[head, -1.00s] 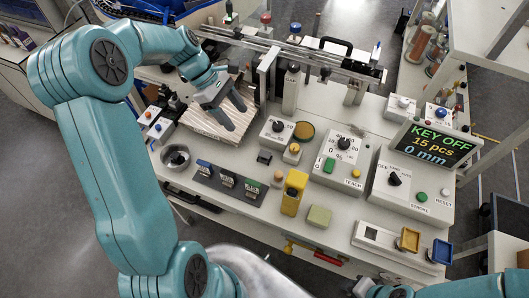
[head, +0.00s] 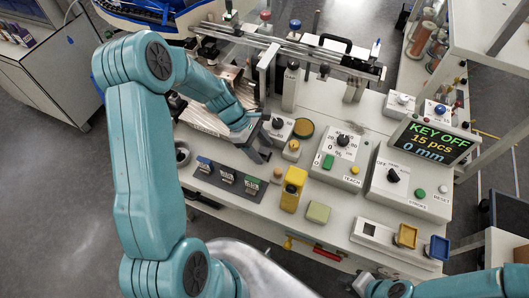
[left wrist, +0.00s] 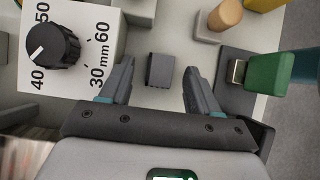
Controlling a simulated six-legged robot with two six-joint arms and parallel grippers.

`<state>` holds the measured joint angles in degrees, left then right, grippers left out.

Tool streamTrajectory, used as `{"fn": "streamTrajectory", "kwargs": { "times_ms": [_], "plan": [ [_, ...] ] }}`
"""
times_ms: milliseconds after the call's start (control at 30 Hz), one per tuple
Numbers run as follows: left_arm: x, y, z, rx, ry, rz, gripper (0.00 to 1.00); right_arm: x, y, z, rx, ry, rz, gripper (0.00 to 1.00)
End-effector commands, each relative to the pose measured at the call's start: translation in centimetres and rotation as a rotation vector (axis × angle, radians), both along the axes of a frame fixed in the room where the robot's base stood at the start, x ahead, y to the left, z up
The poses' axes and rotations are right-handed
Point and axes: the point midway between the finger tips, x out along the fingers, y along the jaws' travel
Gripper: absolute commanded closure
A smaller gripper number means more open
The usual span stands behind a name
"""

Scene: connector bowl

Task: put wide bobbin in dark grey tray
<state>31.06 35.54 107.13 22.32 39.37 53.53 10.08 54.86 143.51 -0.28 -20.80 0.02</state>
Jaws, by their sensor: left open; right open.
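No object is plainly a wide bobbin. A small dark grey block (left wrist: 160,70) lies on the bench between the spread fingers of my left gripper (left wrist: 155,88) in the left wrist view, apart from both. In the head view my left gripper (head: 256,150) reaches down over the bench and largely hides this block. No dark grey tray can be told for sure; a dark grey plate (head: 222,187) with several coloured connectors lies left of the gripper. My right gripper (head: 366,284) shows only in part at the bottom edge, away from these things.
A dial box (left wrist: 85,80) stands close beside my left gripper. A peg on a small block (left wrist: 208,28) and a green connector (left wrist: 270,72) are on the other side. A yellow block (head: 293,190) and a pale green block (head: 318,212) stand near the front edge.

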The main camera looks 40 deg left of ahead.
Motion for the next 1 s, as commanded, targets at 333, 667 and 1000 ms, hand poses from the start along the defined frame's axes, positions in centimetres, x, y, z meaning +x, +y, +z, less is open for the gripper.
{"fn": "streamTrajectory", "kwargs": {
  "times_ms": [333, 667, 1000],
  "plan": [
    [0.1, -0.4, -0.7, 0.000, 0.000, 0.000, 0.48, 0.0, 0.0, 0.0, 0.000, 0.000, 0.000, 0.57],
    [0.1, -0.4, -0.7, 0.000, 0.000, 0.000, 1.00, 0.0, 0.0, 0.0, 0.000, 0.000, 0.000, 0.57],
    [0.2, -0.4, 1.3, 0.002, -0.004, -0.001, 1.00, 0.0, 0.0, 0.0, 0.000, 0.000, 0.000, 0.57]
  ]
}}
